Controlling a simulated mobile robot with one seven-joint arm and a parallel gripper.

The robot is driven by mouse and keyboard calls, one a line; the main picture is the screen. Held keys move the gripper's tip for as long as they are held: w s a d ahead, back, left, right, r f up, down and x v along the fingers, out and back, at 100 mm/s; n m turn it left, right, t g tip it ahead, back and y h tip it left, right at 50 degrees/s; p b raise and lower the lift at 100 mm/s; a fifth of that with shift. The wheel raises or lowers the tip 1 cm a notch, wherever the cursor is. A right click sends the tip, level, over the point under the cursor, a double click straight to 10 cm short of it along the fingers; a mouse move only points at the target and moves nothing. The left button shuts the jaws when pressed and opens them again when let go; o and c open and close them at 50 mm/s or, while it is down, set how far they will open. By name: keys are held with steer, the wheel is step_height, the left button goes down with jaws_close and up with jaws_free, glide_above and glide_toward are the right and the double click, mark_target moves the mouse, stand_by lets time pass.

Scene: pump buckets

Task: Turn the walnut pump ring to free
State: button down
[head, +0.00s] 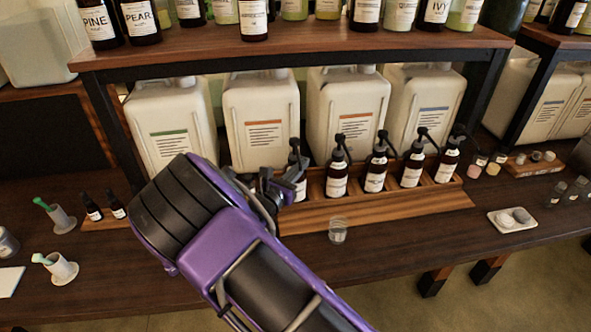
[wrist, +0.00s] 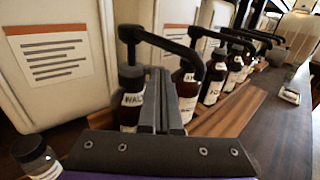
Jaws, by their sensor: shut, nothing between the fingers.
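The walnut bottle (wrist: 131,110) is dark brown with a white label reading "WAL", partly hidden by my gripper. Its black pump head (wrist: 130,34) has a spout reaching right in the wrist view, above the gripper; the ring at its neck is too dark to make out clearly. In the head view a bottle (head: 299,189) at the rack's left end, partly behind my gripper, appears to be this one. My gripper (wrist: 159,90) is shut and empty, its fingers upright just right of the bottle's neck; contact cannot be told. It also shows in the head view (head: 272,188).
Several similar pump bottles (head: 375,174) stand in a row to the right in a wooden rack (head: 400,206). Large white canisters (head: 261,118) stand behind. A clear cup (head: 338,231) is in front. A shelf (head: 300,45) overhangs the back.

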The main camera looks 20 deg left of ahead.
steer(key=shift+w+d, duration=1.15)
steer(key=shift+w, duration=0.55)
stand_by(1.5)
